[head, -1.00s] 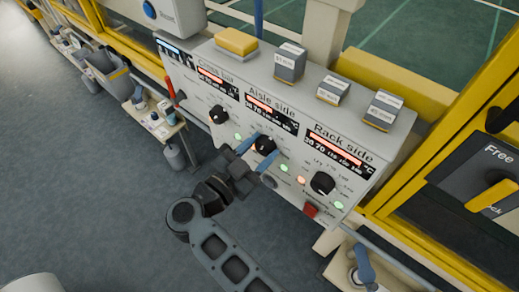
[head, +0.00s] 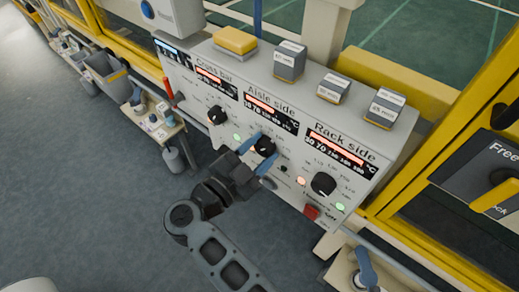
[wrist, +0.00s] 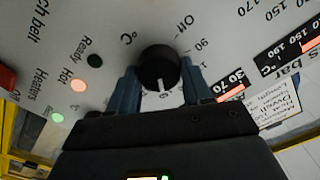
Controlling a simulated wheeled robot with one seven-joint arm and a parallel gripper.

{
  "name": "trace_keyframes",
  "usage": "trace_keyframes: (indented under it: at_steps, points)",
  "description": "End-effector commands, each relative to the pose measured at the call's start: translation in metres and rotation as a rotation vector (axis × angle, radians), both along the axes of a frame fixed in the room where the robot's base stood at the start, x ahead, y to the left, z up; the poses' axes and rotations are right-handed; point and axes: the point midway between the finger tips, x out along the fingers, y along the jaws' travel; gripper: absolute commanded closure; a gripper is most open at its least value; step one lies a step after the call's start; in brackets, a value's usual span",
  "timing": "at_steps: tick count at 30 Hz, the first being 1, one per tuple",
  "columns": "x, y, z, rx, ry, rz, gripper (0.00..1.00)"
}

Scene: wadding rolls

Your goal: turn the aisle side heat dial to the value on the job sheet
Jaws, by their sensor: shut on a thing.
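The aisle side heat dial (head: 264,146) is a black knob under the "Aisle side" display (head: 270,110) on the grey panel. My gripper (head: 255,158) is shut on it, with one blue finger on each side. In the wrist view the dial (wrist: 158,66) sits between the fingertips, its white pointer mark aimed down toward my gripper. "Off" and "90" can be read beside it; the marking at the pointer is mostly hidden. A white printed sheet (wrist: 278,105) shows at the right of the wrist view; its text is too small to read surely.
The cross bar dial (head: 217,115) is left and the rack side dial (head: 323,184) right of my gripper. A red switch (head: 311,212) sits low on the panel. The Hot lamp (wrist: 78,86) is lit and the Ready lamp (wrist: 95,61) dark. Boxes (head: 289,62) stand on top.

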Motion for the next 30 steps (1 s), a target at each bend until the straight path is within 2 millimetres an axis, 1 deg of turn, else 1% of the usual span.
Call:
trace_keyframes:
  at_steps: [2,3,10,11,17,20,23,30]
  points:
    - [0.0,-0.001,0.001,0.0,-0.001,-0.002,0.81]
    - [0.0,-0.001,0.001,0.0,-0.001,-0.002,0.49]
    - [0.0,0.0,0.0,0.0,0.0,-0.001,0.27]
    - [0.0,0.0,0.0,0.0,0.0,-0.001,0.25]
    - [0.0,0.0,0.0,0.0,0.0,0.0,0.25]
    - [-0.003,0.003,0.0,0.0,0.0,0.001,0.25]
    - [-0.012,0.01,-0.001,0.0,0.0,0.002,0.25]
    - [-0.044,0.034,-0.002,-0.001,0.0,0.002,0.25]
